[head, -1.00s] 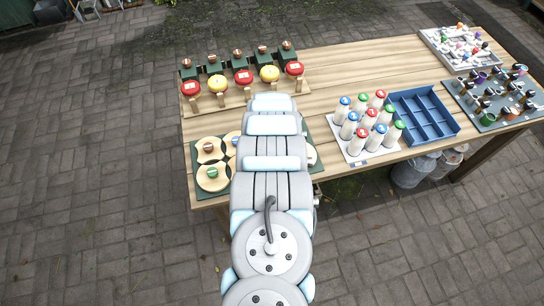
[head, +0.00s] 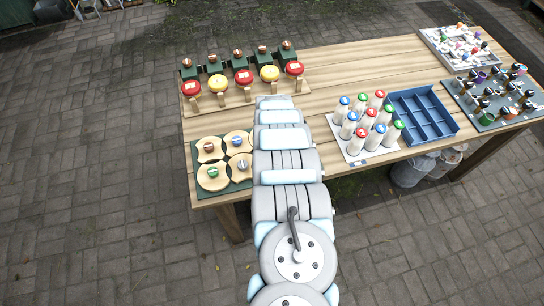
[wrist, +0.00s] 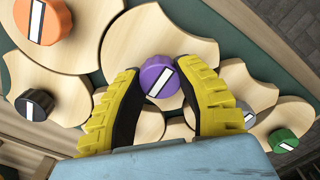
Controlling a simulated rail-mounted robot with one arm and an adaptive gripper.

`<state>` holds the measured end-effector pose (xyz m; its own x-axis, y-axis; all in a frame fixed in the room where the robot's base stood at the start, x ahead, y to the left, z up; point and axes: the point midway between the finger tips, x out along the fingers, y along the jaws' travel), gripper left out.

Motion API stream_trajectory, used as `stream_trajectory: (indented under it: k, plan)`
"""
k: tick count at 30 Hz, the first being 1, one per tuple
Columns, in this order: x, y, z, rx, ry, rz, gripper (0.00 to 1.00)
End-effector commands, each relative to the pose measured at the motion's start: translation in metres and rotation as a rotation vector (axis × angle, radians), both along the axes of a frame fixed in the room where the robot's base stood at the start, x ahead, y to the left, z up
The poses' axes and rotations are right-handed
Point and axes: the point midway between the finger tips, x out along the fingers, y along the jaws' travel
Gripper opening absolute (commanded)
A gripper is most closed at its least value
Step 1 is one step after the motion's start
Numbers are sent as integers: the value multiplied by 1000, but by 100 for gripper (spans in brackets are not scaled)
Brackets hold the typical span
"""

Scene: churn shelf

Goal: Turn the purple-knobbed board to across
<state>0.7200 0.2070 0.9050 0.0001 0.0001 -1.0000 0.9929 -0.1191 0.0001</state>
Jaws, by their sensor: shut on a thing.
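The purple knob (wrist: 161,74) sits on a pale wooden board (wrist: 155,40) in the wrist view. The white stripe on the knob runs on a slant, from lower left to upper right. My gripper (wrist: 160,78) is shut on the purple knob, with one yellow finger on each side of it. The fingers cover parts of the board's lower side. In the head view my arm hides the purple knob and my gripper.
Neighbouring boards carry an orange knob (wrist: 42,20), a black knob (wrist: 35,104), a grey knob (wrist: 244,116) and a green knob (wrist: 283,141). In the head view, red and yellow round tops stand behind, and a bottle tray (head: 358,157) and blue crate (head: 448,127) lie to the right.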

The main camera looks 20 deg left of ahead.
Motion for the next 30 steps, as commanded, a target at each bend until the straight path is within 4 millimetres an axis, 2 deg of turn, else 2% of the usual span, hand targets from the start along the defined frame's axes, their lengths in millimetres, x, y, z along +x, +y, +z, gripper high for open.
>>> stream_trajectory:
  k: [5, 6, 9, 22, 30]
  plan:
    - [0, 0, -1, 0, -1, 0, 0]
    - [0, 0, -1, 0, -1, 0, 38]
    - [0, 0, -1, 0, -1, 0, 66]
    - [0, 0, 3, 0, 1, -1, 67]
    - [2, 0, 26, 1, -3, 0, 67]
